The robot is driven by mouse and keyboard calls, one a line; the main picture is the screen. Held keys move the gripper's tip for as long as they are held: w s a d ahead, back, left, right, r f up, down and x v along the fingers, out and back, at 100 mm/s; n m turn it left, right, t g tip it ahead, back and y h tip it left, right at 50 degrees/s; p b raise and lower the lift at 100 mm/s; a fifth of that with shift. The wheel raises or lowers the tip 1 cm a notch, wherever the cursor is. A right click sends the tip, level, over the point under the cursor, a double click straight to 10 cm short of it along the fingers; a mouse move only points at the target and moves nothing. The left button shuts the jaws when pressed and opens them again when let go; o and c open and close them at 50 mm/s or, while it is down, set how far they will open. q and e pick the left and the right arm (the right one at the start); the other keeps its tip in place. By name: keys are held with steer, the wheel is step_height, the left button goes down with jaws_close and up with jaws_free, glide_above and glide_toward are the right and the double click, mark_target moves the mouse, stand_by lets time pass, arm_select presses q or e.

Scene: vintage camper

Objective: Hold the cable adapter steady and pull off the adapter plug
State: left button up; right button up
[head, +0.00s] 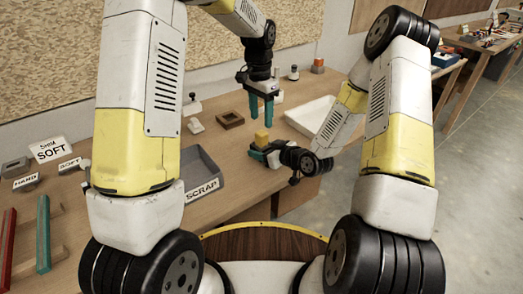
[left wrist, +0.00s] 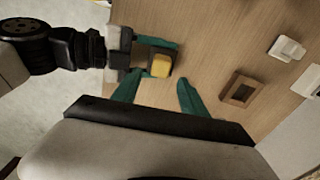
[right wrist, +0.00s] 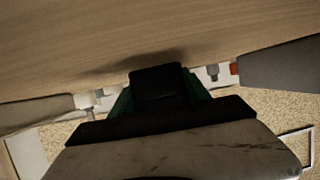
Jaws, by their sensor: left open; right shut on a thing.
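The cable adapter (right wrist: 158,84) is a dark block between the teal fingers of my right gripper (head: 258,151), which is shut on it. It is held low, near the table's front edge. The yellow adapter plug (head: 261,136) sticks up from the adapter; it also shows in the left wrist view (left wrist: 160,66). My left gripper (head: 262,107) is open and empty, fingers pointing down, above and behind the plug in the head view. In the left wrist view its two fingers stand apart, with the plug in the space beyond them. The right wrist view hides the plug.
A grey bin marked SCRAP (head: 200,176) stands left of the adapter. A brown square frame (head: 230,119) and a white tray (head: 312,122) lie behind it. Small white fixtures stand farther back. Signs and red and teal bars are at the far left.

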mark_target(261, 133)
arm_select(q)
steer(key=shift+w+f, duration=0.1)
steer(key=shift+f, duration=3.9)
jaws_close()
steer(key=shift+r, duration=0.25)
steer(key=shift+r, duration=1.3)
steer(key=shift+r, duration=0.15)
